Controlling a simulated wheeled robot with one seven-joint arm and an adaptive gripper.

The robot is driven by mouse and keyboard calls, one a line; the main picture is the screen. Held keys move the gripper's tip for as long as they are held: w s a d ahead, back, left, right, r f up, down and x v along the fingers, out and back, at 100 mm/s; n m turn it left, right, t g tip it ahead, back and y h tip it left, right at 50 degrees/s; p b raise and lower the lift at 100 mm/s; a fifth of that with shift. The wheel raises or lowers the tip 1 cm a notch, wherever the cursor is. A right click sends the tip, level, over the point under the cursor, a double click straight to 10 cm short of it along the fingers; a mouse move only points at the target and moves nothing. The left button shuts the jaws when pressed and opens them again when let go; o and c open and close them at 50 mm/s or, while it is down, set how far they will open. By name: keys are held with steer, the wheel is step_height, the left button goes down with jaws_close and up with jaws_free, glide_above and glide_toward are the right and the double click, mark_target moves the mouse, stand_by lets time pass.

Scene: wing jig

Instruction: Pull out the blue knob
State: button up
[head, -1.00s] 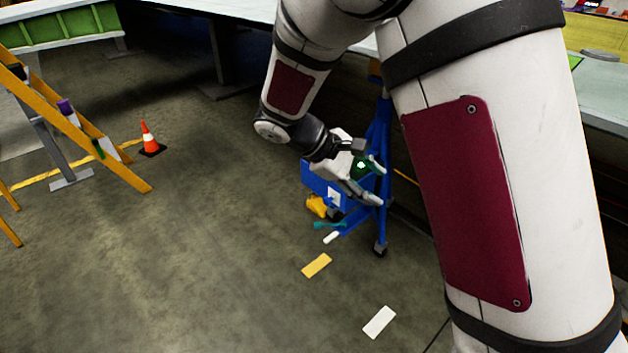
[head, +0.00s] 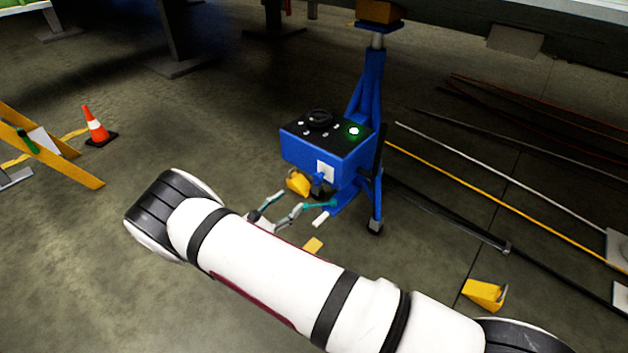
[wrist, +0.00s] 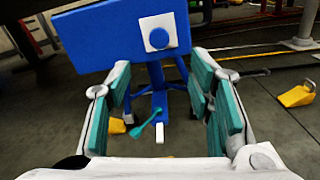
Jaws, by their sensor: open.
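The blue knob (wrist: 157,38) is round and sits on a square white plate (wrist: 166,28) on the front of a blue box (wrist: 95,35). In the head view the box (head: 305,153) is fixed on a blue stand, its white plate (head: 325,170) facing my gripper (head: 290,202). My gripper is open and empty, below and in front of the plate. In the wrist view the teal-padded fingers (wrist: 160,65) stand either side, with the knob above the gap between their tips. Nothing touches the knob.
The blue stand (head: 376,100) carries the box, which has a black top with a green light (head: 354,131). A teal-handled item (wrist: 150,122) and yellow blocks (head: 298,182) lie low near the stand. Poles lie on the floor at right. A cone (head: 95,125) stands at left.

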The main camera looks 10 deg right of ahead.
mark_target(316, 180)
steer(key=b+x, duration=0.3)
steer(key=x, duration=1)
steer(key=shift+w+d+f, duration=0.1)
steer(key=shift+w+d, duration=0.15)
steer(key=shift+d, duration=0.05)
jaws_close()
